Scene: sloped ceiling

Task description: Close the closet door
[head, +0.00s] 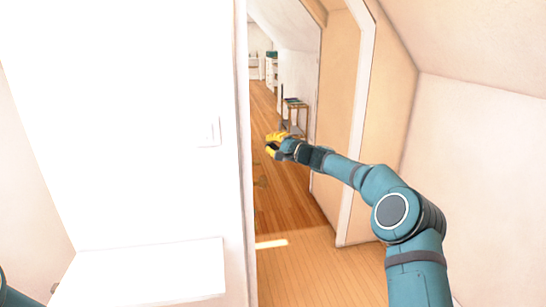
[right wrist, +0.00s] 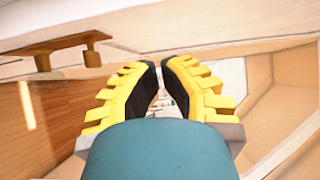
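A narrow, pale upright edge (head: 241,150) at the left of the opening may be the closet door seen nearly edge-on; I cannot tell for sure. In the right wrist view, a wooden bar handle (right wrist: 65,45) stands out from a white surface (right wrist: 150,20) at the top left, probably the door's face. My right gripper (head: 271,145) reaches into the opening, just right of that edge. Its yellow fingers (right wrist: 160,68) are apart with nothing between them; contact with the door does not show. My left gripper is out of view; only a bit of my left arm shows.
A white wall with a switch (head: 208,131) and a white ledge (head: 140,272) fill the left. A tan panel (head: 338,110) and white post (head: 356,130) stand right of the opening. Wooden floor (head: 290,195) runs clear to a small stand (head: 294,104) and shelves.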

